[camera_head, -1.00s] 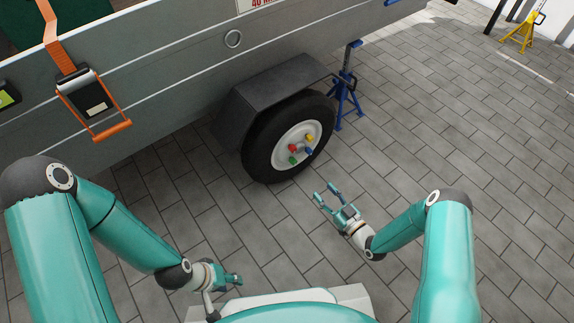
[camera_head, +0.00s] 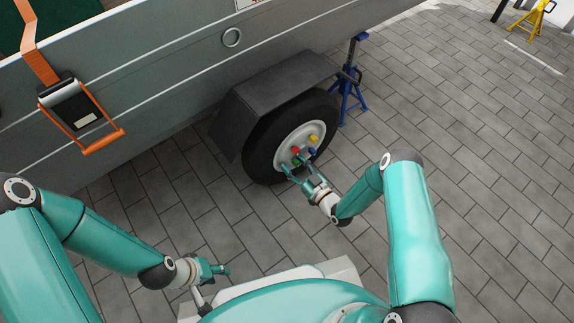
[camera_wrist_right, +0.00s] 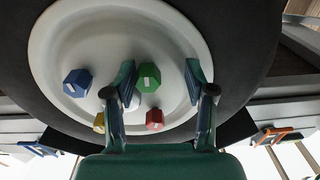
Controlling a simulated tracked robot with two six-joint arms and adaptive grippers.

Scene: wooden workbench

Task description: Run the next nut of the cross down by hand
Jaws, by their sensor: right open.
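The trailer wheel (camera_head: 262,160) has a white rim with four coloured nuts: red (camera_head: 296,150), yellow (camera_head: 313,139), green (camera_wrist_right: 148,77) and blue (camera_wrist_right: 76,83). The red (camera_wrist_right: 155,120) and yellow (camera_wrist_right: 99,122) nuts also show in the right wrist view. My right gripper (camera_wrist_right: 161,78) is open in front of the rim. In that view the green nut lies between its fingertips, closer to the left finger; contact is unclear. In the head view this gripper (camera_head: 298,165) partly covers the lower nuts. My left gripper (camera_head: 217,271) is low at left, away from the wheel; its fingers overlap.
A black fender (camera_head: 275,82) overhangs the wheel beneath the grey trailer side (camera_head: 170,70). A blue jack stand (camera_head: 350,90) stands just beyond it. An orange strap with a buckle (camera_head: 80,115) hangs at left. A yellow stand (camera_head: 532,20) is far right. Paving (camera_head: 470,140) at right is clear.

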